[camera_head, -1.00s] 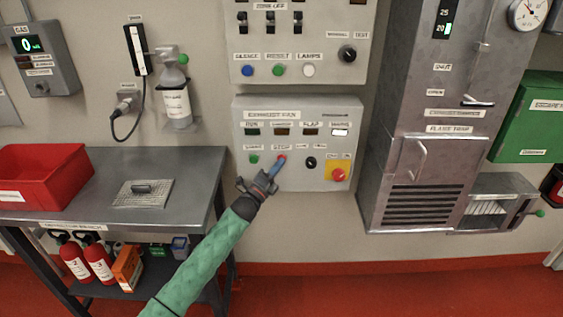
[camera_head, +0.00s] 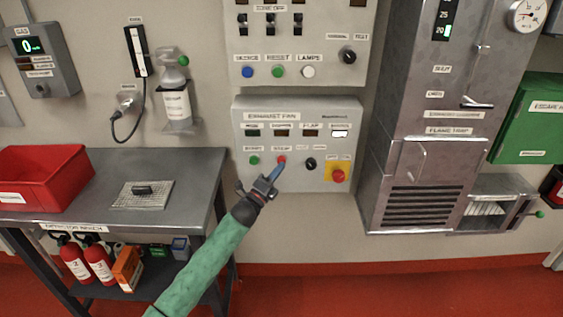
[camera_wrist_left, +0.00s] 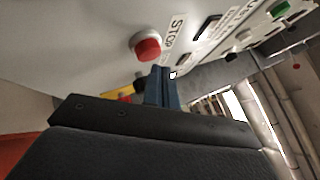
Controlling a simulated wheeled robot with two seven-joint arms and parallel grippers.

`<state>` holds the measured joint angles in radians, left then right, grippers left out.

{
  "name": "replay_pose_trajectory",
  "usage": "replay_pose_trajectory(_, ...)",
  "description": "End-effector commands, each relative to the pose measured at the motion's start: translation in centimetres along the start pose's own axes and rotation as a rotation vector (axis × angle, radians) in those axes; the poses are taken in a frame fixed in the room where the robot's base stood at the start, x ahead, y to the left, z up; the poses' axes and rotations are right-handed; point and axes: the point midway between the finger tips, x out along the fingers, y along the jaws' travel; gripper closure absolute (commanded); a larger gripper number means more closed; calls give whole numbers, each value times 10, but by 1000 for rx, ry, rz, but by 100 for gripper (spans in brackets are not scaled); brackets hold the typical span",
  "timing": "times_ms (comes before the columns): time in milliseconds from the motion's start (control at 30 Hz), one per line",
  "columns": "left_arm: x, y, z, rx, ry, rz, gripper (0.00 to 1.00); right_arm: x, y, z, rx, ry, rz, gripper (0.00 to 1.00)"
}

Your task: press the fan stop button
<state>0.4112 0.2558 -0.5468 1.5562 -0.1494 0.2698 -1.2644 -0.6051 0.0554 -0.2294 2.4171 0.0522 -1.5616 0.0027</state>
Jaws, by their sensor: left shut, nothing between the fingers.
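The exhaust fan panel (camera_head: 300,185) is a light grey box on the wall. Its red stop button (camera_head: 281,160) sits under a STOP label, right of the green start button (camera_head: 254,160). My left gripper (camera_head: 277,171) is shut and empty, its blue fingers just below the stop button in the head view. In the left wrist view, the stop button (camera_wrist_left: 147,47) stands out from the panel near the STOP label, and the shut fingertips (camera_wrist_left: 160,72) appear close beside it, apart in the picture. The exact gap in depth is unclear. My right gripper is out of view.
A black knob (camera_head: 310,163) and a red emergency button (camera_head: 338,176) on a yellow plate are to the right on the same panel. Another switch panel (camera_head: 300,45) is above. A metal bench (camera_head: 195,175) with a red bin (camera_head: 45,178) stands left.

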Motion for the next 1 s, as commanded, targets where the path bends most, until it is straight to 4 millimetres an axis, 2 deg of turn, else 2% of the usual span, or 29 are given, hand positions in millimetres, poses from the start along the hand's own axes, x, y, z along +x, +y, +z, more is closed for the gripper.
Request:
replay_pose_trajectory(467,-4,-2,-3,-1,0,1,100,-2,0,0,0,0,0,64)
replay_pose_trajectory(1000,-32,-23,-23,-2,0,1,100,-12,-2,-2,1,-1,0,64)
